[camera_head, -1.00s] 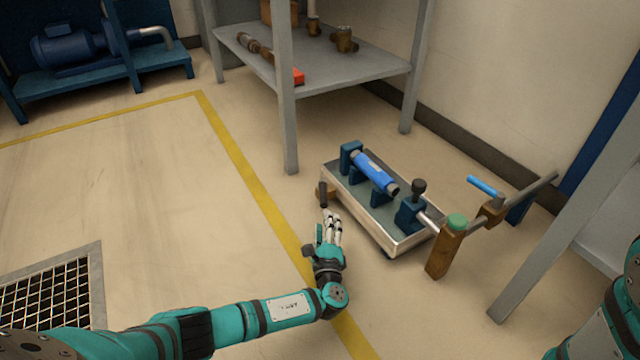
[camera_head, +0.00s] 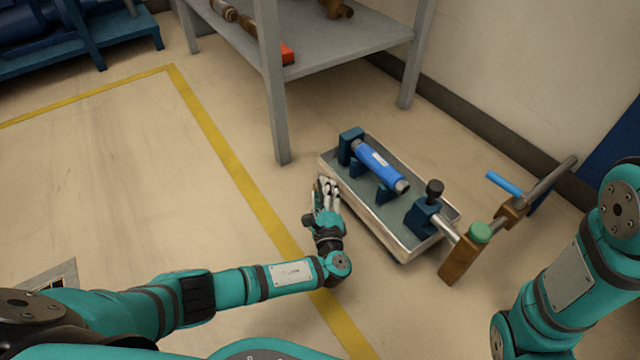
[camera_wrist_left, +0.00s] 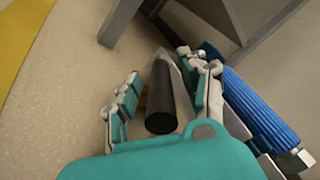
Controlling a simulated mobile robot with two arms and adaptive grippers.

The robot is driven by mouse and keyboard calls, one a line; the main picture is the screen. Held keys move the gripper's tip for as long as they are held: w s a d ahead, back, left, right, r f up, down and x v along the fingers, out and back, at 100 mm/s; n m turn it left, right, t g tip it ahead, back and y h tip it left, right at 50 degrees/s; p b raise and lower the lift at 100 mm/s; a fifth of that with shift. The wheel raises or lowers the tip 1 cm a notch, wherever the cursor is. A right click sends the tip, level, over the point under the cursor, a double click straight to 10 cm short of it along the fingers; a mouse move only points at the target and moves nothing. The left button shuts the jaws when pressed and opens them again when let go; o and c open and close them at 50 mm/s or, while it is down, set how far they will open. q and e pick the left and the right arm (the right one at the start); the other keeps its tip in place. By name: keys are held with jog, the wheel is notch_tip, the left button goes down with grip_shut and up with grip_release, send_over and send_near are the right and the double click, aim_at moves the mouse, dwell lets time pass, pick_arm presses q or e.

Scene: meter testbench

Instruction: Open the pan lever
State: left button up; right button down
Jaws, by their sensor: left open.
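The pan lever shows as a black cylindrical handle (camera_wrist_left: 161,100) in the left wrist view, with its round end towards the camera. My left gripper (camera_wrist_left: 166,92) is open, with its fingers on either side of the handle. A gap shows on the left of the handle; contact on the right is hard to tell. In the head view my left gripper (camera_head: 328,187) is at the left side of the shallow metal pan (camera_head: 379,232) and mostly hides the lever. My right gripper is out of view; only the right arm shows.
A blue ribbed cylinder (camera_head: 380,166) rests on dark blue supports in the pan. A black-knobbed clamp (camera_head: 434,188), a green-topped brown post (camera_head: 462,257) and a pipe with a blue-handled valve (camera_head: 505,184) stand to the right. A grey shelf leg (camera_head: 274,120) rises behind.

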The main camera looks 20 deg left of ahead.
pick_arm(q)
grip_shut()
dwell(0.3)
